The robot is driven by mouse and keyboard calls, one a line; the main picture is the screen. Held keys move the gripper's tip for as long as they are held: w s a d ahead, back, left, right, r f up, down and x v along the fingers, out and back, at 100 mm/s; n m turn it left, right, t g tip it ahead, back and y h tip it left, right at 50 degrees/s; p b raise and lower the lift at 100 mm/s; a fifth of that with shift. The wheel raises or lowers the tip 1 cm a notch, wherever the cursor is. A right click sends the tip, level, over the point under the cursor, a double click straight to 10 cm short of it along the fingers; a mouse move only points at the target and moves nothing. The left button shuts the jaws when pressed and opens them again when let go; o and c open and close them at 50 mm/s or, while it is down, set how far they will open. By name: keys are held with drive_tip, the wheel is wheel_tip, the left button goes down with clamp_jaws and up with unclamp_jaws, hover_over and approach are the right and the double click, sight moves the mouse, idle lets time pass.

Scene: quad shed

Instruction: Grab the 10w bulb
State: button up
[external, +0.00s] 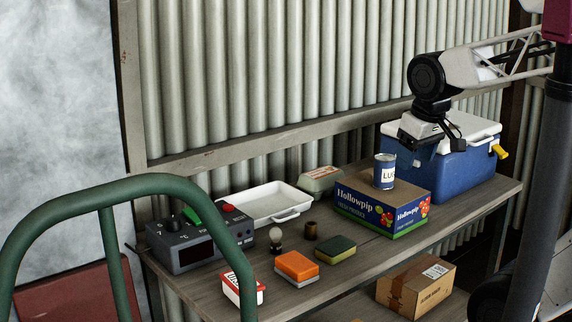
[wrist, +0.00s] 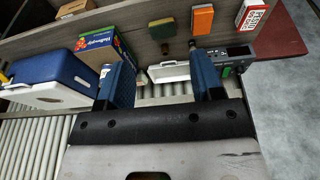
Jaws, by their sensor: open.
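A small light bulb (external: 276,234) with a pale round globe and dark base stands upright on the wooden bench, between the grey control box and the orange sponge. No wattage marking is legible on it. It also appears as a small shape in the wrist view (wrist: 192,44), where its details are too small to tell. My gripper (external: 432,143) hangs in the air at the right, above and behind the can, near the blue cooler, well away from the bulb. In the wrist view its two blue fingers (wrist: 163,62) are spread apart with nothing between them.
A brass cylinder (external: 311,230), orange sponge (external: 297,266), green sponge (external: 336,249) and control box (external: 199,238) surround the bulb. A white tray (external: 262,202) lies behind. A Hollowpip box (external: 380,208) bearing a can (external: 384,172) and the cooler (external: 452,175) stand right.

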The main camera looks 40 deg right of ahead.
drive_tip(key=shift+o, duration=0.5)
drive_tip(key=m+t+y, duration=0.2)
drive_tip(key=m+y, duration=0.9)
drive_tip(key=m, duration=0.7)
hover_over(280, 229)
drive_tip(key=s, duration=1)
wheel_tip(280, 229, down, 18)
drive_tip(key=w+d+f+m+t, duration=0.1)
drive_tip(key=w+f+m, duration=0.1)
drive_tip(key=f, duration=0.1)
drive_tip(key=w+d+f+m+t, duration=0.1)
drive_tip(key=w+f+m+t, duration=0.1)
drive_tip(key=w+f+m, duration=0.1)
drive_tip(key=w+d+f+m+t, duration=0.1)
drive_tip(key=w+f+m, duration=0.1)
drive_tip(key=f+m, duration=0.1)
drive_tip(key=shift+w+d+h, duration=0.25)
drive_tip(key=shift+h, duration=0.05)
drive_tip(key=shift+x, duration=1.3)
